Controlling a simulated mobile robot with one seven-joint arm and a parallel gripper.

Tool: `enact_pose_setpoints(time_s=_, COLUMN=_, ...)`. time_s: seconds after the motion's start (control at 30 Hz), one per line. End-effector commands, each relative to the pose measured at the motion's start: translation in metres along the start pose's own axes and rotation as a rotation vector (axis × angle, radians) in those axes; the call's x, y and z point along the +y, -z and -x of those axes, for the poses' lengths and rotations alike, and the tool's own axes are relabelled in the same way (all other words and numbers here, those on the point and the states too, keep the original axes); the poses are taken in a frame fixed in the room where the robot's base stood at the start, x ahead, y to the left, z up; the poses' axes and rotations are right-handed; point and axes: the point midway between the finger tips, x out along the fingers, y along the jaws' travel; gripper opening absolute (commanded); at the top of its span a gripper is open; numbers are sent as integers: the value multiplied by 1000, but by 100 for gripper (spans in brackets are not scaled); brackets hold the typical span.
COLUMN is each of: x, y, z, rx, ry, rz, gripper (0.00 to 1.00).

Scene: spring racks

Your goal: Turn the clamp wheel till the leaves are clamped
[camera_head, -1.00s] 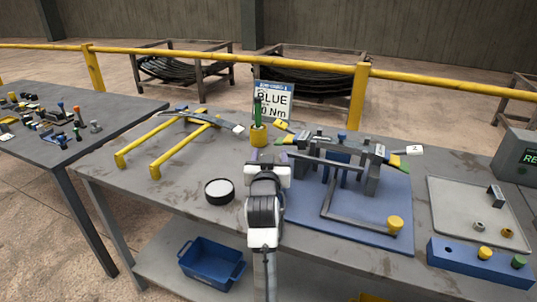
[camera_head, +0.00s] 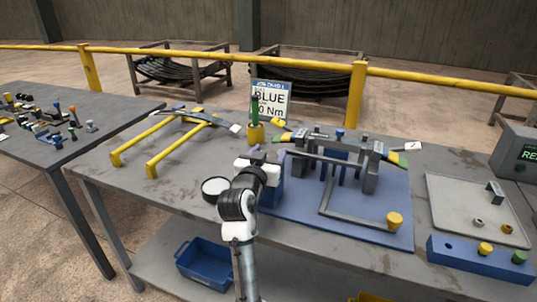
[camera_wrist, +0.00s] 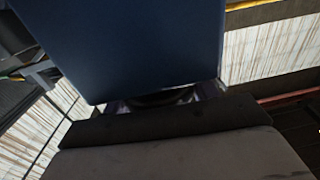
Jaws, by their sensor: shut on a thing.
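The clamp fixture stands on a blue base plate (camera_head: 300,208), with dark grey upright posts (camera_head: 370,170). Curved grey leaves (camera_head: 318,137) with coloured ends lie across its top; whether they are pressed tight cannot be told. My gripper (camera_head: 266,157) is at the fixture's left side, beside a blue block (camera_head: 271,192). In the wrist view the blue block (camera_wrist: 130,45) fills the upper middle. Just below it, my gripper (camera_wrist: 164,98) is shut on a dark curved rim, seemingly the clamp wheel (camera_wrist: 165,97). Most of the wheel is hidden.
A lever with a yellow knob (camera_head: 394,220) lies along the plate's front. A sign (camera_head: 271,98) stands behind. A grey tray (camera_head: 475,205) and blue holder (camera_head: 475,263) are right.

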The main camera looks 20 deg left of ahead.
Motion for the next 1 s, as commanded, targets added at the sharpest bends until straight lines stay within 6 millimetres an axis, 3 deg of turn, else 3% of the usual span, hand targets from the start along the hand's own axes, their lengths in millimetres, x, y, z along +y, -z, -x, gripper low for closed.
enact_pose_setpoints(time_s=0.03, x=0, y=-1, z=0, rx=-2, ry=1, rz=0, gripper=36)
enact_pose_setpoints(time_s=0.07, x=0, y=-1, z=0, rx=-2, ry=1, rz=0, gripper=61)
enact_pose_setpoints(time_s=0.2, x=0, y=-1, z=0, rx=-2, ry=1, rz=1, gripper=79)
enact_pose_setpoints(time_s=0.5, x=0, y=-1, z=1, rx=-1, ry=1, rz=1, gripper=80)
enact_pose_setpoints(time_s=0.63, x=-1, y=-1, z=11, rx=1, ry=2, rz=0, gripper=80)
enact_pose_setpoints(time_s=1.0, x=-1, y=-3, z=91, rx=1, ry=4, rz=-1, gripper=80)
